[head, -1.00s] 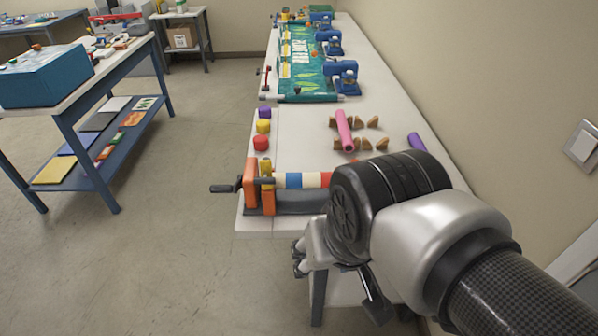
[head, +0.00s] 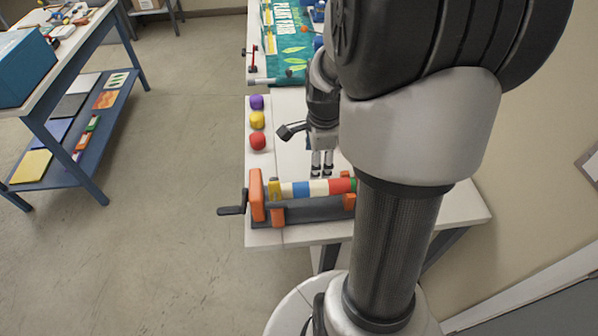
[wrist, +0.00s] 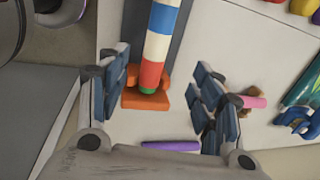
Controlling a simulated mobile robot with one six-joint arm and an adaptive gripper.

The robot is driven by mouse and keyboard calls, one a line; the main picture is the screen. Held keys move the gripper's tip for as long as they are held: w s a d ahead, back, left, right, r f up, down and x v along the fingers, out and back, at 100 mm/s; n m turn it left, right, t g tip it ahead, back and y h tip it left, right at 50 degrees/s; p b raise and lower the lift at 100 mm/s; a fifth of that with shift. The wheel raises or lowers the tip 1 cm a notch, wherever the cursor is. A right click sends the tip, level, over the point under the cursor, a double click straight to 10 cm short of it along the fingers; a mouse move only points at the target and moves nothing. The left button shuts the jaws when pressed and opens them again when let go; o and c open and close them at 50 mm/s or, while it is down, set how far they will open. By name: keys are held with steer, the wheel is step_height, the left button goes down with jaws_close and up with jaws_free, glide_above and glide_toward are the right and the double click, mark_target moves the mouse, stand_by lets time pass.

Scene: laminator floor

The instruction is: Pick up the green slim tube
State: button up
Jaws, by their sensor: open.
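My gripper (head: 322,166) is open and empty, pointing down above the white bench, just behind the striped roller in the head view. In the wrist view its two spread fingers (wrist: 160,82) stand either side of the roller's end and orange support. The roller (head: 300,189) has yellow, white, blue and red bands, and a small green part (wrist: 149,91) at its end, also seen in the head view (head: 354,185). I cannot tell whether that green part belongs to a slim tube. A purple tube (wrist: 171,146) and a pink tube (wrist: 254,102) lie on the bench.
The roller stand has orange supports (head: 257,195) and a dark crank (head: 232,210) at the left. Purple, yellow and red (head: 257,141) pieces stand along the bench's left edge. My arm hides the bench's right side in the head view.

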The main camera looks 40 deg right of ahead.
steer(key=b, duration=0.3)
glide_toward(315, 186)
steer(key=f, duration=0.2)
steer(key=w+f, duration=0.1)
steer(key=f, duration=0.2)
steer(key=shift+w+d, duration=0.15)
steer(key=shift+w, duration=0.1)
steer(key=f+b, duration=0.1)
steer(key=f, duration=0.1)
steer(key=f+b, duration=0.1)
steer(key=f, duration=0.1)
steer(key=shift+d+f, duration=0.25)
steer(key=shift+f, duration=0.05)
steer(key=shift+w+d+f+b, duration=0.1)
steer(key=shift+w+f+b, duration=0.1)
steer(key=shift+f+b, duration=0.15)
steer(key=shift+r, duration=0.1)
steer(key=shift+c, duration=0.2)
steer(key=c, duration=1.2)
steer(key=shift+c, duration=0.2)
steer(key=shift+r, duration=0.1)
